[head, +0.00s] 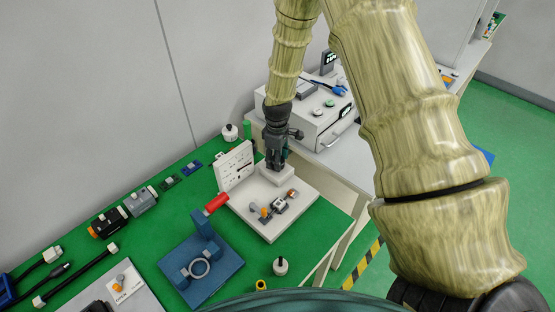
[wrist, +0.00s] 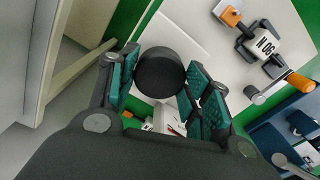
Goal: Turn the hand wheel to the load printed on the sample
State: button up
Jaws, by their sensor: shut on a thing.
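My gripper (head: 276,163) points down over a white block at the back of a white base plate (head: 262,222). In the wrist view its green-padded fingers (wrist: 160,92) are closed around a black round knob (wrist: 159,70), which looks like the hand wheel. The knob's lower part is hidden. The sample also shows in the head view (head: 280,205).
A white upright panel (head: 235,165) stands at the plate's back left. A blue fixture (head: 200,270) with a red handle (head: 216,203) stands in front. A white cabinet (head: 318,128) stands behind on another table. Cables and connectors lie at the left of the green mat.

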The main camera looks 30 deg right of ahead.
jog(key=shift+m, duration=0.4)
jog(key=o, duration=1)
jog(key=shift+o, duration=0.2)
notch_tip(320, 180, up, 12)
dwell(0.4)
